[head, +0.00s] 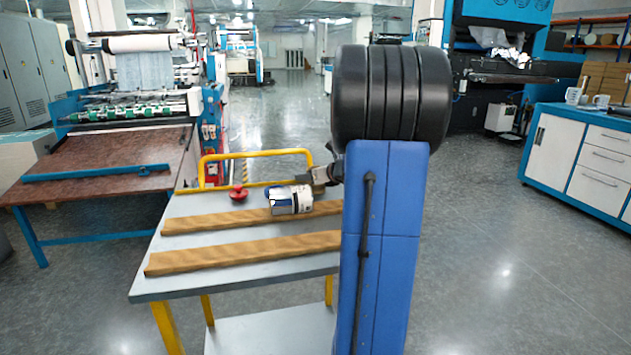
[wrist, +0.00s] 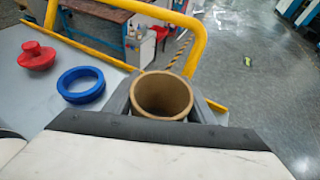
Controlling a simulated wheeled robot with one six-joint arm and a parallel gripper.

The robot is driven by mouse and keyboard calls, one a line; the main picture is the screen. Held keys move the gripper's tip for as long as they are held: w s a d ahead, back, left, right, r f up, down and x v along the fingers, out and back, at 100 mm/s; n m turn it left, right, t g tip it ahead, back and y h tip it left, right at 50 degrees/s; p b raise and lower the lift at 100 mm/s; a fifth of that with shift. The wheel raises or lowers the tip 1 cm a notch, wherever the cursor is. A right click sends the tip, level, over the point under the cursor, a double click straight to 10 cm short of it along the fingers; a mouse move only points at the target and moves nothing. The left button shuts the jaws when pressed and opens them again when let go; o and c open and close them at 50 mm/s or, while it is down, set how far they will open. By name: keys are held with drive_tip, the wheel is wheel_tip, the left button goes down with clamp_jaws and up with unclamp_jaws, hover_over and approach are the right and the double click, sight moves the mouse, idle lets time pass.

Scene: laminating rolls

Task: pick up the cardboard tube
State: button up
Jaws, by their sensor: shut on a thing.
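The cardboard tube (wrist: 163,92) is brown and hollow, and its open round end faces the camera in the wrist view. My gripper (wrist: 163,101) is shut on it, with one grey finger on each side of the tube. The lower part of the tube is hidden behind the gripper's body. In the head view my white wrist (head: 290,200) is over the cart, beside my blue column, which hides part of the arm. I cannot tell whether the tube's bottom touches the cart top.
The grey cart top (head: 190,284) carries two wooden bars (head: 240,257) and a red knobbed piece (head: 238,193). A blue ring (wrist: 80,84) lies near the red piece. A yellow rail (head: 255,153) rises at the cart's far edge. Open floor lies to the right.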

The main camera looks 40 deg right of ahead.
drive_tip(key=shift+r, duration=0.1)
wheel_tip(320, 180, up, 10)
idle(0.5)
